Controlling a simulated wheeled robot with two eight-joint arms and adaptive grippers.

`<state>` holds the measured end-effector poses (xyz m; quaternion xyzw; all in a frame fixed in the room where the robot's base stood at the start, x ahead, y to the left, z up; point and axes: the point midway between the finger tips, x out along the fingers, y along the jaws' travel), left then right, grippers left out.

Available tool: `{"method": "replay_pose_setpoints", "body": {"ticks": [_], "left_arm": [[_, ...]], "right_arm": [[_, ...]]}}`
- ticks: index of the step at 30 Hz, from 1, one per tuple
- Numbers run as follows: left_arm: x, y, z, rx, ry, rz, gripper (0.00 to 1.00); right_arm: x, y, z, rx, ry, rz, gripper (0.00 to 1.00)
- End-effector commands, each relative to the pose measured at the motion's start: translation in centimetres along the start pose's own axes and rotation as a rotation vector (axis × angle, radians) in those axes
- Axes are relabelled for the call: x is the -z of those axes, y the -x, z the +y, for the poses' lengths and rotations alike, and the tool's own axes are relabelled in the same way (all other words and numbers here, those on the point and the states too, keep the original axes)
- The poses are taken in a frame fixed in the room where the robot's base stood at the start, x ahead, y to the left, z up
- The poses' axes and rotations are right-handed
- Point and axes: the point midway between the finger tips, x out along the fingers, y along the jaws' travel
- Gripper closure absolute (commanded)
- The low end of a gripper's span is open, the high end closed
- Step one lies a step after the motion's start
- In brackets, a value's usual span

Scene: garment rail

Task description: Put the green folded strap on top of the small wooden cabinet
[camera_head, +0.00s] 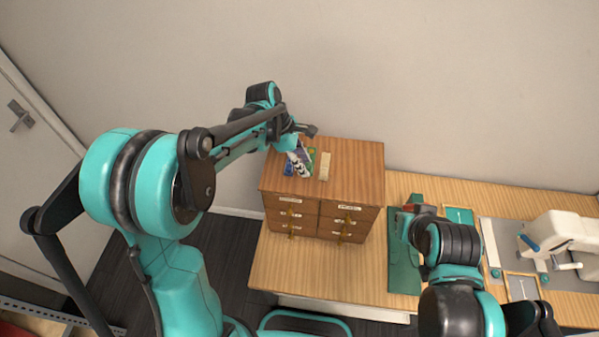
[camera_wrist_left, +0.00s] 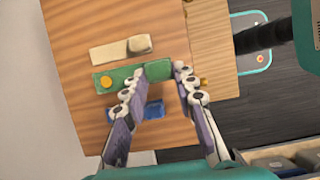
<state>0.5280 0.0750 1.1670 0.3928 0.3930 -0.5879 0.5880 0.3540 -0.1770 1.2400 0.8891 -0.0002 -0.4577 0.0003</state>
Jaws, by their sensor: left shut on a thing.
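The small wooden cabinet (camera_head: 356,165) stands on the bench against the wall. In the left wrist view its top (camera_wrist_left: 75,35) fills the left and middle. My left gripper (camera_head: 299,162) is over the left part of the top. In the left wrist view its fingers (camera_wrist_left: 155,76) are shut on the green folded strap (camera_wrist_left: 118,74), which has a yellow button. The strap also shows in the head view (camera_head: 311,153). It is at or just above the top; contact is unclear. My right gripper (camera_head: 408,213) is over the bench, its fingers hard to make out.
A beige strap (camera_head: 325,166) and a blue strap (camera_wrist_left: 152,110) lie on the cabinet top, on either side of the green one. A green mat (camera_head: 404,270) lies on the bench (camera_head: 330,278) right of the cabinet. A white sewing machine (camera_head: 565,232) stands at the far right.

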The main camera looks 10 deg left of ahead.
Motion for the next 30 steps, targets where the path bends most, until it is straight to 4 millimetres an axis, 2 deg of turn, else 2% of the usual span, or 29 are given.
{"method": "replay_pose_setpoints", "body": {"ticks": [1,5,12,15,26,27,29,30], "left_arm": [[0.8,-0.1,-0.1,-0.001,0.003,0.0,1.0],[1.8,-0.3,-0.3,0.0,0.0,0.0,1.0],[3.1,-3.3,-0.3,0.0,-0.001,0.0,1.0],[3.3,-4.0,-0.3,0.0,-0.001,0.0,1.0],[3.5,-4.4,-0.3,0.0,-0.001,0.0,1.0],[3.5,-4.3,-0.3,0.0,-0.001,0.0,0.65],[3.4,-4.3,-0.3,0.0,-0.001,0.0,0.52],[3.4,-4.3,-0.3,0.0,-0.001,0.0,0.52]], "right_arm": [[0.0,0.0,0.0,0.0,0.0,0.0,1.0],[0.0,0.0,0.0,0.0,0.0,0.0,1.0],[-0.1,-0.2,0.0,0.0,0.0,0.0,1.0],[-0.1,-0.2,0.0,0.0,0.0,0.0,1.0],[-0.4,-0.6,0.0,0.0,0.0,0.0,1.0],[-0.3,-0.5,0.0,0.0,0.0,0.0,1.0],[-0.3,-0.5,0.0,0.0,0.0,0.0,1.0],[-0.3,-0.4,0.0,0.0,0.0,0.0,1.0]]}}
